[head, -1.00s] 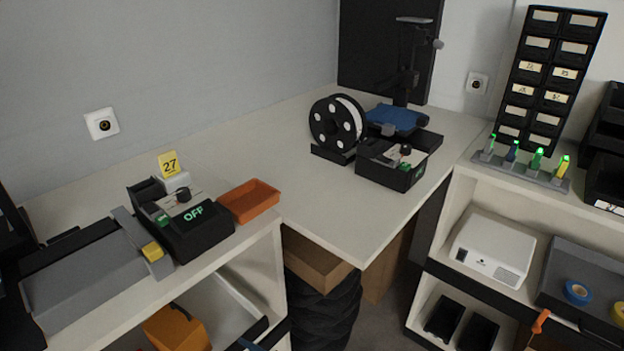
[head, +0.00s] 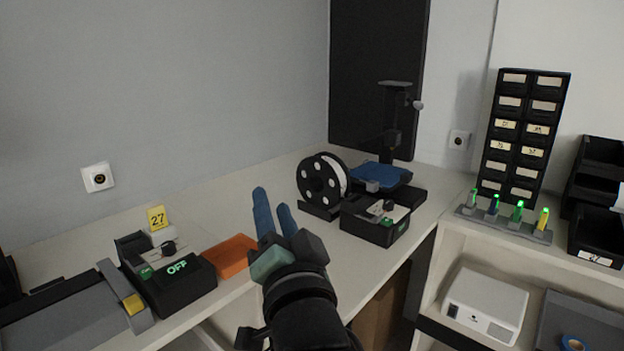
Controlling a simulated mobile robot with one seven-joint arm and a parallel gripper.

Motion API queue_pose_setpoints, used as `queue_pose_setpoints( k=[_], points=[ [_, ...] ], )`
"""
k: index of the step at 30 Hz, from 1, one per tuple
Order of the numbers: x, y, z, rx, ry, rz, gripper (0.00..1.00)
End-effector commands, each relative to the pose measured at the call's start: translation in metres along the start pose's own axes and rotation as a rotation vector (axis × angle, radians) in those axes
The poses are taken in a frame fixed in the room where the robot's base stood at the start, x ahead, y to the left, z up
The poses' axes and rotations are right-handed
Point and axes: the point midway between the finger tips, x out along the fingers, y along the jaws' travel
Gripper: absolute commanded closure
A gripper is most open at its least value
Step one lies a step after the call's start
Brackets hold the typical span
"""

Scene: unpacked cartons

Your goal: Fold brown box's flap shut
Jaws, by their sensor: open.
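My gripper (head: 273,202) is raised in the lower middle of the head view, with its two blue fingers apart and nothing between them. It is seen against the white worktop. A brown cardboard surface (head: 381,308) shows below the worktop, to the right of my arm. I cannot tell whether it is the brown box's side or a flap. My arm and the worktop hide the rest of the space below.
The worktop (head: 290,190) holds an orange tray (head: 231,254), a black spool (head: 322,184), a 3D printer (head: 388,176) and black control boxes. A white projector (head: 486,303) sits on the right shelf.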

Motion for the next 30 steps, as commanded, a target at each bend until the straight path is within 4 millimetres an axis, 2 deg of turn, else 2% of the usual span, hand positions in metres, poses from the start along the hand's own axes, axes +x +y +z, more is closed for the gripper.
queue_pose_setpoints(
  k=[1, 3, 5, 8, 9, 11, 12, 14, 21, 25, 30],
  points=[
    [-0.010, -0.028, -0.032, -0.128, 0.089, -0.033, 0.59],
    [-0.028, -0.061, -0.070, -0.300, 0.212, -0.057, 0.59],
    [-0.049, -0.090, -0.100, -0.440, 0.323, -0.068, 0.59],
    [-0.090, -0.135, -0.144, -0.657, 0.511, -0.065, 0.59],
    [-0.109, -0.152, -0.160, -0.739, 0.589, -0.054, 0.59],
    [-0.141, -0.177, -0.180, -0.853, 0.710, -0.032, 0.59],
    [-0.148, -0.194, -0.197, -0.894, 0.746, -0.018, 0.59],
    [-0.137, -0.210, -0.215, -0.883, 0.726, -0.017, 0.59],
    [-0.124, -0.260, -0.265, -0.878, 0.721, -0.020, 0.59],
    [-0.120, -0.278, -0.283, -0.877, 0.719, -0.020, 0.59],
    [-0.117, -0.288, -0.293, -0.876, 0.717, -0.021, 0.59]
  ],
)
